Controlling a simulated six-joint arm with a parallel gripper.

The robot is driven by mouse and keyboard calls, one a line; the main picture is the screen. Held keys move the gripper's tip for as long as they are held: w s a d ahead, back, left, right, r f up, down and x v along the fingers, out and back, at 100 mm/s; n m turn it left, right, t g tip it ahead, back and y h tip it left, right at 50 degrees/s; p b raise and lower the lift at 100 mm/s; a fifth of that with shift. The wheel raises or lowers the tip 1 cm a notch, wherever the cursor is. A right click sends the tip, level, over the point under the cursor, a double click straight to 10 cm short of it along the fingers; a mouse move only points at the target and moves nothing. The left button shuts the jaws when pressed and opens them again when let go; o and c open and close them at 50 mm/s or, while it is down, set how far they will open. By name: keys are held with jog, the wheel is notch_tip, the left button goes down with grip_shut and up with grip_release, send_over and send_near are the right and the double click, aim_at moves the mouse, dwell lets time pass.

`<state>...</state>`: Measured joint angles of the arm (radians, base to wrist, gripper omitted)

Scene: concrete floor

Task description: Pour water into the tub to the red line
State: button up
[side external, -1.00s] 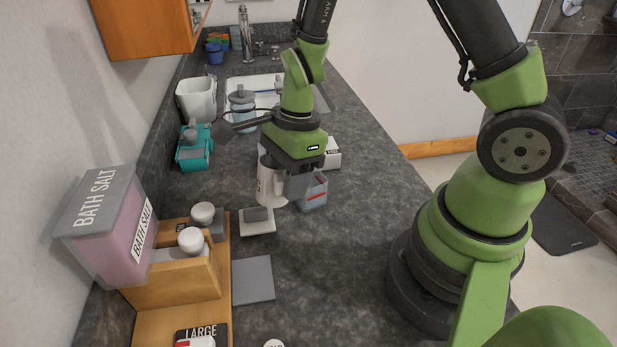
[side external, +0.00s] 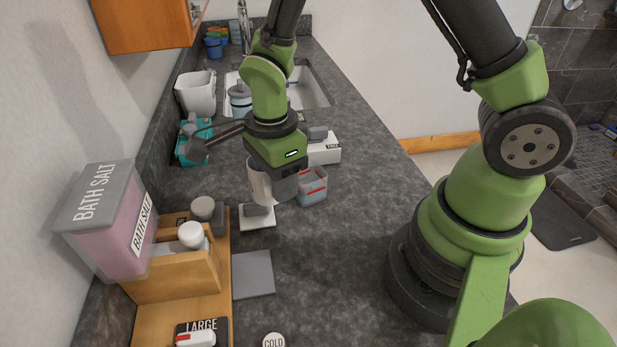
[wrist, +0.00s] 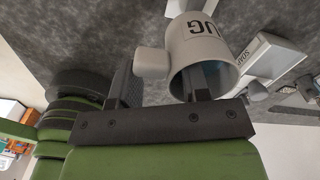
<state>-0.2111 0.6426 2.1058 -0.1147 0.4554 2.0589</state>
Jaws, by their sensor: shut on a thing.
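In the side view the mug is slightly tilted. The small clear-grey tub (side external: 312,186) with a red line stands on the counter just right of my gripper. It looks bluish inside; its exact level against the line cannot be told. The mug's rim is partly hidden in the side view.
A white box (side external: 325,154) stands behind the tub. A wooden caddy (side external: 172,284), bath salt box (side external: 105,225) and grey tile (side external: 253,275) lie to the left and front. The counter right of the tub is clear.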

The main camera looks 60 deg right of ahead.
aim_at(309, 184)
jog(key=shift+d, duration=0.1)
dwell(0.7)
jog(key=shift+s+d+r+y, duration=0.2)
jog(key=shift+d+y, duration=0.5)
jog(key=shift+y, duration=0.2)
jog(key=shift+s+d+f+t+y, duration=0.15)
jog(key=shift+d+f+t+y, duration=0.15)
jog(key=shift+d+y, duration=0.25)
jog(key=shift+s+d+f+t+y, duration=0.1)
jog(key=shift+d+f+t+y, duration=0.2)
jog(key=shift+d+y, duration=0.2)
jog(key=shift+s+d+r+t+y, duration=0.15)
jog(key=shift+d+r+y, duration=0.3)
jog(key=shift+r+y, duration=0.15)
jog(key=shift+s+d+r+t+y, duration=0.15)
jog(key=shift+d+r+y, duration=0.25)
jog(key=shift+r+y, duration=0.2)
jog(key=shift+s+d+r+y, duration=0.1)
jog(key=shift+d+r+y, duration=0.35)
jog(key=shift+r, duration=0.15)
jog(key=shift+s+d+f+t+y, duration=0.1)
jog(key=shift+d+f+t+y, duration=0.15)
jog(key=shift+f+y, duration=0.4)
jog(key=shift+s+d+f+t+y, duration=0.1)
jog(key=shift+d+f+t+y, duration=0.2)
jog(key=shift+y, duration=0.55)
dwell(2.0)
